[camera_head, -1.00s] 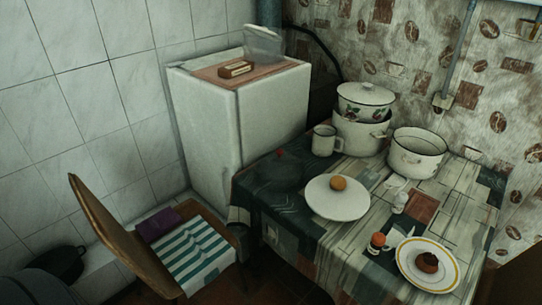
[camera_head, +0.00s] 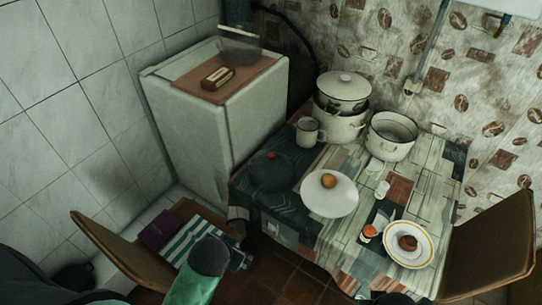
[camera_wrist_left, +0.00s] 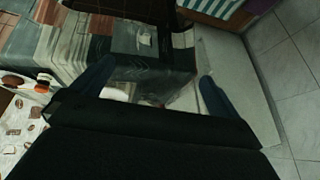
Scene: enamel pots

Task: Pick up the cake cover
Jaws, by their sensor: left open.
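A dark, see-through-looking dome with a small red knob (camera_head: 268,172) stands at the table's left end in the head view. It looks like the cake cover. Beside it on its right lies a white round disc (camera_head: 343,199) with an orange-brown ball or knob at its middle. I cannot tell whether this is a lid or a plate. My left gripper (camera_head: 240,260) is low at the front left, apart from the dome and below the table's left end. In the left wrist view its two fingers (camera_wrist_left: 153,88) are spread, with nothing between them.
Enamel pots (camera_head: 391,137) and a mug (camera_head: 309,132) stand at the table's back. A plate with a brown cake (camera_head: 421,258) lies front right. A white fridge (camera_head: 190,125) stands behind the table's left end. Chairs (camera_head: 490,245) stand at right and left; tiled floor lies between.

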